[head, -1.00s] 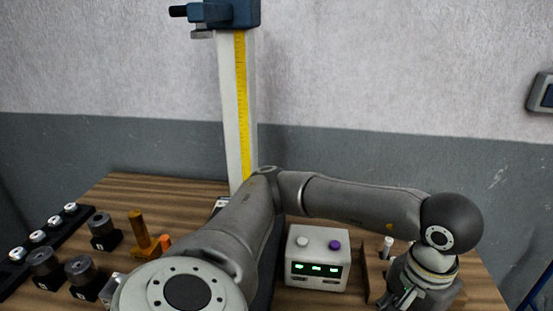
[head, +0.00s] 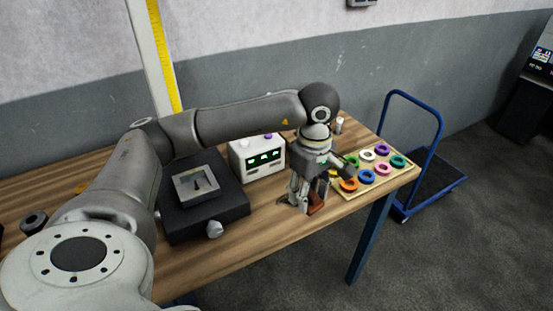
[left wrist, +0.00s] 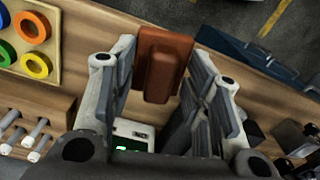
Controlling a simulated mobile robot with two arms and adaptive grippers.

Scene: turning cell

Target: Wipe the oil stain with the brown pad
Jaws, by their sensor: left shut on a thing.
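The brown pad (head: 317,203) is at the front part of the wooden table, low between the fingers of my left gripper (head: 305,203). In the left wrist view the pad (left wrist: 163,62) is a red-brown block with a raised grip, and the fingers of the left gripper (left wrist: 160,75) stand on both sides of it. The left gripper is shut on the pad and points down. I cannot tell whether the pad touches the tabletop. I cannot make out the oil stain clearly. My right gripper is not in view.
A tray (head: 345,192) of several coloured rings lies right of the gripper. A white box (head: 243,170) with green displays and a black device (head: 178,232) with a knob stand left. A blue trolley (head: 440,147) stands beyond the table's right end. Bare wood (head: 262,228) lies in front.

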